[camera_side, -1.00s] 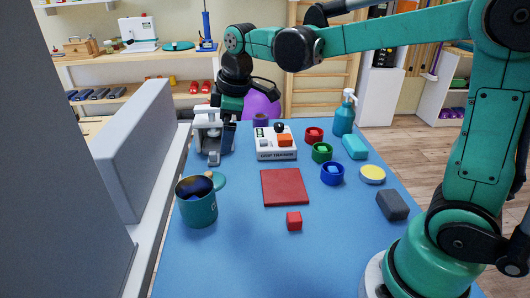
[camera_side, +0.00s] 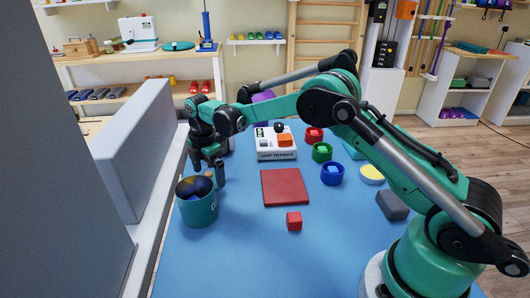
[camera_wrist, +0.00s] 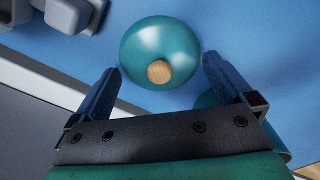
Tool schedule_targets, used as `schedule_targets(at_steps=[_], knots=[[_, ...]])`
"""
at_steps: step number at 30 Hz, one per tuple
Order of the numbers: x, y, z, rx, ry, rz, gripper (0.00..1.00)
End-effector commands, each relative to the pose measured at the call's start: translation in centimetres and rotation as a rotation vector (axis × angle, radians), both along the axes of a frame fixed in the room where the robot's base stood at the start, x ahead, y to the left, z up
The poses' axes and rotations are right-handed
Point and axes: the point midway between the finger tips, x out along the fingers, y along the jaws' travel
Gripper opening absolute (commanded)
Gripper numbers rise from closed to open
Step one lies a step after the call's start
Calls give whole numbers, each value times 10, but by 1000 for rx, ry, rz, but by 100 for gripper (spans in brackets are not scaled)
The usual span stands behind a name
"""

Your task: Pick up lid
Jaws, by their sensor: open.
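The lid (camera_wrist: 150,38) is a round teal disc with a wooden knob (camera_wrist: 159,72) on top. It lies on the blue table. My gripper (camera_wrist: 162,66) is open and empty, its two fingertips on either side of the knob in the wrist view, near the lid's close edge. In the side view my gripper (camera_side: 209,176) points down just behind the teal canister (camera_side: 198,211), and the lid is mostly hidden there. The canister is open on top, with something dark inside. In the wrist view it is partly hidden behind the right finger.
A red mat (camera_side: 284,188) and a red cube (camera_side: 294,221) lie right of the canister. The white grip trainer box (camera_side: 276,144) stands behind the mat. Coloured rings, such as the blue ring (camera_side: 332,174), stand to the right. A grey panel (camera_side: 137,150) borders the left.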

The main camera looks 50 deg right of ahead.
Motion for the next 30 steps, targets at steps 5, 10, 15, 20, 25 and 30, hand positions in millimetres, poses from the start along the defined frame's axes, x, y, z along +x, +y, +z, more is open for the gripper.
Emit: schedule_targets(at_steps=[5, 10, 15, 20, 25, 30], knots=[[0, 0, -9, 0, -1, -1, 100], [0, 0, -9, 0, -1, -1, 100], [0, 0, -8, 0, -1, -1, 55], [0, 0, -9, 0, -1, -1, 34], [0, 0, -9, 0, -1, -1, 33], [0, 0, -7, 0, -1, -1, 33]])
